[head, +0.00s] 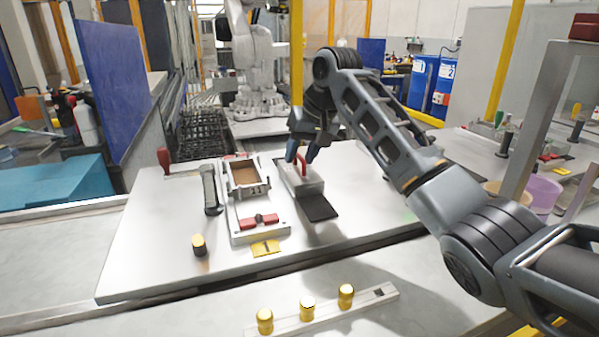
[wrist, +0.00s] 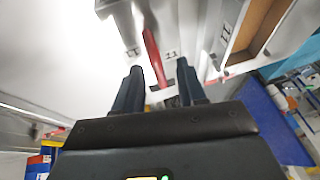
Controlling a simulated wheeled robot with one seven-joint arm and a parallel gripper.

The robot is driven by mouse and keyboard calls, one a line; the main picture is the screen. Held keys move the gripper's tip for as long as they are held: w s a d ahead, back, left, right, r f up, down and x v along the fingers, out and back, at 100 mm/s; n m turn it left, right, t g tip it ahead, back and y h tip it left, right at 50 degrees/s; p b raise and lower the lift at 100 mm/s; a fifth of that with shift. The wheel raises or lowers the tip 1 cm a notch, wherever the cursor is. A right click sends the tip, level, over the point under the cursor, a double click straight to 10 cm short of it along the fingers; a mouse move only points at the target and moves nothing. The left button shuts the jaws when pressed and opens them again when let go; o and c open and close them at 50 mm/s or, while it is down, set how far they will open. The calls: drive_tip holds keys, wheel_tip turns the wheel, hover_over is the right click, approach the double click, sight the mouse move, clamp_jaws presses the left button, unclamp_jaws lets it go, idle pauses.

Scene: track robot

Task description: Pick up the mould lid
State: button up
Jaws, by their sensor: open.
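The mould lid (head: 309,186) is a grey block with a red arched handle (head: 303,164). It lies on the metal table, right of the open mould. My gripper (head: 302,152) is just above the lid, its fingers pointing down at the handle. In the wrist view the red handle (wrist: 153,55) shows between and beyond the open fingers (wrist: 158,72), and part of the grey lid (wrist: 128,22) shows past it. The fingers look apart from the handle, though the exact gap is hard to tell.
The open mould (head: 262,188) with a brown inside stands left of the lid. A black-handled tool (head: 210,189) and a yellow-topped peg (head: 199,244) are further left. The table front right is clear.

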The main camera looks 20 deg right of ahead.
clamp_jaws()
idle(1.4)
